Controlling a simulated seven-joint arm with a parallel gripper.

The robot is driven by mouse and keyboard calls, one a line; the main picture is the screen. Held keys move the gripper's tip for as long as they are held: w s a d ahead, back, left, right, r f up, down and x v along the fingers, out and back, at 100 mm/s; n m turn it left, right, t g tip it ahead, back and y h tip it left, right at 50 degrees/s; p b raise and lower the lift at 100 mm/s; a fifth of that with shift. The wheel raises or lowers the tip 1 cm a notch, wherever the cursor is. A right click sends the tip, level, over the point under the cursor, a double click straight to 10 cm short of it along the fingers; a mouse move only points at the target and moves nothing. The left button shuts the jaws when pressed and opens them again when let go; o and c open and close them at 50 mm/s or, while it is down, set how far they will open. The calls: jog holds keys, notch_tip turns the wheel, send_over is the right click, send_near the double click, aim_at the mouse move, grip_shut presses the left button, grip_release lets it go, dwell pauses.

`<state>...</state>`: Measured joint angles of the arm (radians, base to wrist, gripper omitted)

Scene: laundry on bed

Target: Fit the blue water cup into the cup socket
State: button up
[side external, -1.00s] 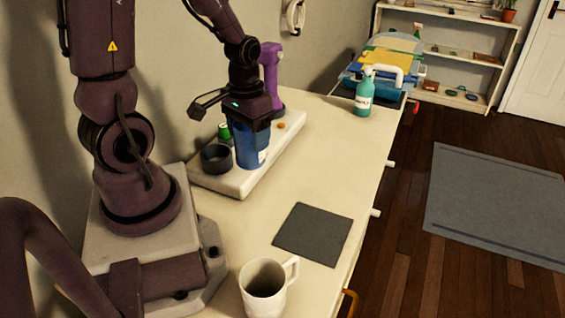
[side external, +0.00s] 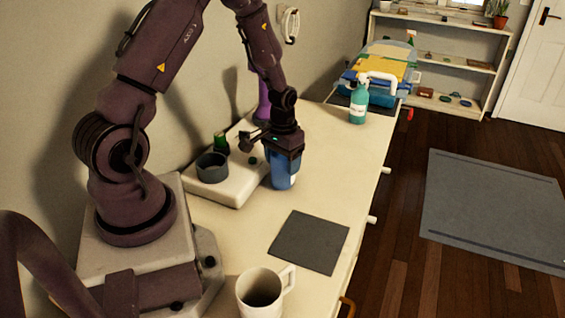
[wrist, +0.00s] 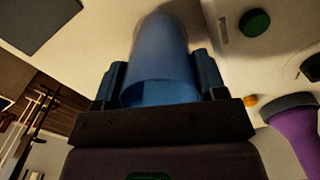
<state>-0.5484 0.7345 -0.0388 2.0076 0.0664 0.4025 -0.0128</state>
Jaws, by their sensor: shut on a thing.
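The blue water cup (side external: 284,174) is upright in the side view, just right of the white base's edge. My gripper (side external: 283,152) is shut on it from above. In the wrist view the cup (wrist: 160,62) sits between the two fingers of my gripper (wrist: 162,82). I cannot tell whether its bottom touches the counter. The cup socket, seemingly the dark round ring (side external: 212,167), is on the left part of the white base (side external: 232,190) and looks empty. The cup is to its right, apart from it.
A green item (side external: 221,141) and a purple device (side external: 263,100) stand at the base's back. A grey mat (side external: 309,241) and a white mug (side external: 260,293) are nearer the camera. A teal spray bottle (side external: 358,104) stands far right. The counter between cup and mat is clear.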

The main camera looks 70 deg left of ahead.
jog(key=shift+f, duration=0.4)
jog(key=shift+f, duration=0.1)
jog(key=o, duration=1)
